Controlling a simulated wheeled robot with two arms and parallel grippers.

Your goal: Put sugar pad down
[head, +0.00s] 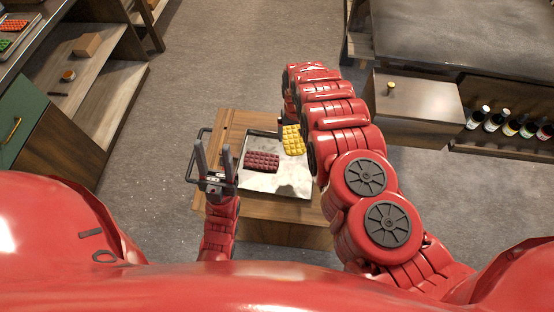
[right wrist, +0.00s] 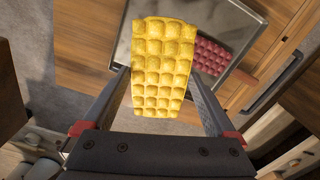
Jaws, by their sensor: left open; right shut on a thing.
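A yellow bumpy pad (head: 293,140) is at the right side of the metal tray (head: 277,184), partly hidden by my right arm in the head view. In the right wrist view the yellow pad (right wrist: 164,68) is between the fingers of my right gripper (right wrist: 163,98), which is shut on it. A dark red bumpy pad (head: 262,161) lies on the tray and also shows in the right wrist view (right wrist: 211,56). My left gripper (head: 216,158) is open and empty at the tray's left. Which pad is the sugar pad cannot be told.
The tray rests on a small wooden table (head: 285,234) with a dark handle at its left. A shelf unit (head: 95,75) stands at the left, and a counter with several bottles (head: 505,124) at the right. Grey floor lies open behind the table.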

